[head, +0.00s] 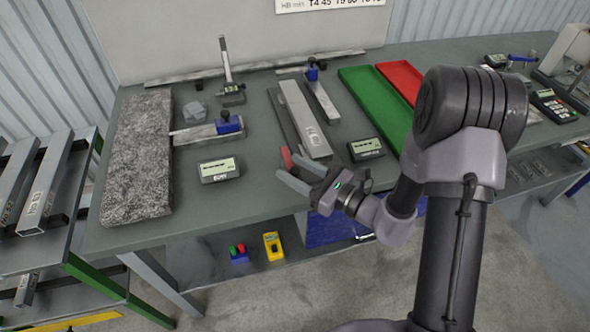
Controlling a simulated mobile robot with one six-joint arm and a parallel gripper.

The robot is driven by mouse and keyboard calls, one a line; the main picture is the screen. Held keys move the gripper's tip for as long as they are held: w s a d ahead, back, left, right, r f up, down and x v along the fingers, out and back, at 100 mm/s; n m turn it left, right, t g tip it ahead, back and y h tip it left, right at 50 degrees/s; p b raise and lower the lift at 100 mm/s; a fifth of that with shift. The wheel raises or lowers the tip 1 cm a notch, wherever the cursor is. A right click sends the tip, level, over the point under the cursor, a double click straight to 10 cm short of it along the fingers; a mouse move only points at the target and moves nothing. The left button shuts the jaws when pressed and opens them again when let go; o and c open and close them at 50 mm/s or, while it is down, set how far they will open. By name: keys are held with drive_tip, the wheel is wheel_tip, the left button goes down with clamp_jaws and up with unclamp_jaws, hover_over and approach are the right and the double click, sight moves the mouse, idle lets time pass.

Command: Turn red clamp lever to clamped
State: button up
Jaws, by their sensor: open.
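The red clamp lever (287,158) shows as a short red piece at the left front side of a metal bar (304,118) on the grey table. My gripper (289,168) is open at the table's front edge, with its two grey fingers pointing left and up toward the lever. The lever's visible part is close to the upper fingertip. I cannot tell whether they touch or whether the lever is between the fingers. The lever's lower part and its pivot are hidden or too small to make out, so its clamp position is unclear.
A display box (366,149) sits right of the bar and another (219,170) sits left. A blue-topped block (228,123) and a granite slab (141,155) are further left. Green (376,108) and red (401,78) trays lie behind my arm. The table's front left is clear.

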clamp_jaws()
idle(1.4)
